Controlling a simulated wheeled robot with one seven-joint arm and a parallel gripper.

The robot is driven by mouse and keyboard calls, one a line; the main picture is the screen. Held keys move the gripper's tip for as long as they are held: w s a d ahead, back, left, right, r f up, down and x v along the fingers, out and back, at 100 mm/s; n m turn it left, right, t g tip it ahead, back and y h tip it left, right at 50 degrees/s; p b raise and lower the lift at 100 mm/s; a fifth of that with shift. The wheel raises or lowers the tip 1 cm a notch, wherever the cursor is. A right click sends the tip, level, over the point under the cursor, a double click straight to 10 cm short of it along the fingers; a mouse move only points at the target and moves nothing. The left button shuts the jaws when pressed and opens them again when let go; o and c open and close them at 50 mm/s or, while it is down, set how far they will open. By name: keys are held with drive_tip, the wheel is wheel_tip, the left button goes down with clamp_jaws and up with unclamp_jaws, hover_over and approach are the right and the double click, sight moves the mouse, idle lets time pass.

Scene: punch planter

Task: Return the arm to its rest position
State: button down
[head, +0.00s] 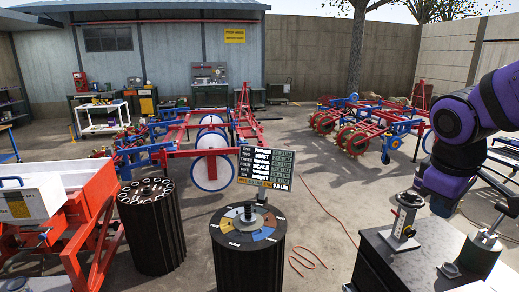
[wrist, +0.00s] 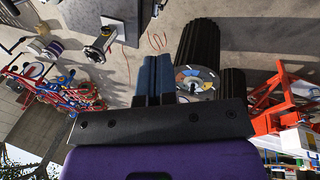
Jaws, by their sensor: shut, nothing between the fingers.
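The gripper's fingers cannot be made out in the head view. In the wrist view my gripper (wrist: 153,68) shows two blue-grey fingers side by side with no gap. Nothing is held between them. The wrist view is upside down, and the fingers are seen against the concrete floor and beside a black ribbed drum.
A bench (head: 385,262) at lower right bears a small press-like tool (head: 405,218) and another stand (head: 480,250). A black drum (head: 248,255) with a coloured dial and sign stands in front; another drum (head: 152,230) stands left. Red machinery (head: 75,225) fills the left. Open floor lies between.

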drive_tip(key=s+a+r+m+t+y, duration=0.2)
drive_tip(key=s+r+m, duration=0.4)
drive_tip(key=s, duration=0.4)
drive_tip(key=shift+a+t, duration=0.4)
drive_tip(key=shift+t, duration=0.1)
drive_tip(key=shift+s, duration=0.1)
